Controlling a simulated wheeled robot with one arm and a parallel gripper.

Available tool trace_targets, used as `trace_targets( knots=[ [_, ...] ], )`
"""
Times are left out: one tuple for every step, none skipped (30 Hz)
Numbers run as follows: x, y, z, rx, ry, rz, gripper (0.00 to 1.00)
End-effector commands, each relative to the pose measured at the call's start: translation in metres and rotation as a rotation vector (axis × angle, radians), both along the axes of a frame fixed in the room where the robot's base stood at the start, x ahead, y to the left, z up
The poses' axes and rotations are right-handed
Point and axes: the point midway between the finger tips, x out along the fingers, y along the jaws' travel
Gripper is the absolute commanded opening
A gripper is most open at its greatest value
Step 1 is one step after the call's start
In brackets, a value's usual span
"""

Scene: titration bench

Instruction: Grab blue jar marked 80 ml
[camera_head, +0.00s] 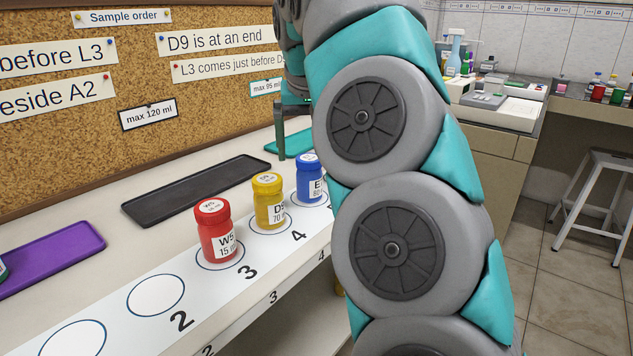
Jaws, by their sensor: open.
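The blue jar (309,178) stands upright on the white numbered strip (205,286), on the ring beyond the one marked 4. Its label is partly cut off by my arm; an "E" and what looks like "80" show. My gripper (284,130) is above and beyond the blue jar, largely hidden behind my arm. One finger shows, pointing down, apart from the jar. The jaws are open, and I see nothing between them.
A yellow jar (268,202) and a red jar (215,232) stand in a row nearer than the blue one. Nearer rings are empty. Behind lie a black tray (197,189), a purple tray (48,259) and a teal tray (291,143), before a corkboard (215,85) with notes.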

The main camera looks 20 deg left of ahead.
Motion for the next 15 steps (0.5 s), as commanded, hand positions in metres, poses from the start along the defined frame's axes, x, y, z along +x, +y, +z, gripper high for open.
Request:
trace_targets(
  knots=[
    [0.001,0.001,-0.006,0.003,0.001,0.003,0.95],
    [0.003,0.002,-0.009,0.004,0.001,0.004,0.95],
    [0.005,0.003,-0.012,0.005,0.000,0.005,0.95],
    [0.006,0.003,-0.014,0.004,-0.001,0.005,0.95],
    [0.007,0.004,-0.016,0.004,-0.002,0.006,0.95],
    [0.008,0.004,-0.018,0.003,-0.001,0.007,0.95],
    [0.009,0.005,-0.020,0.003,-0.001,0.007,0.95],
    [0.010,0.005,-0.022,0.003,0.000,0.007,0.95],
    [0.012,0.005,-0.026,0.002,0.001,0.007,0.95],
    [0.014,0.006,-0.030,0.002,0.002,0.010,0.95],
    [0.016,0.006,-0.032,0.003,0.000,0.010,0.95],
    [0.019,0.006,-0.036,0.004,-0.001,0.011,0.95],
    [0.022,0.007,-0.039,0.004,-0.001,0.010,0.95],
    [0.024,0.006,-0.042,0.004,-0.001,0.010,0.95],
    [0.025,0.007,-0.047,0.004,-0.002,0.011,0.95]
  ],
)
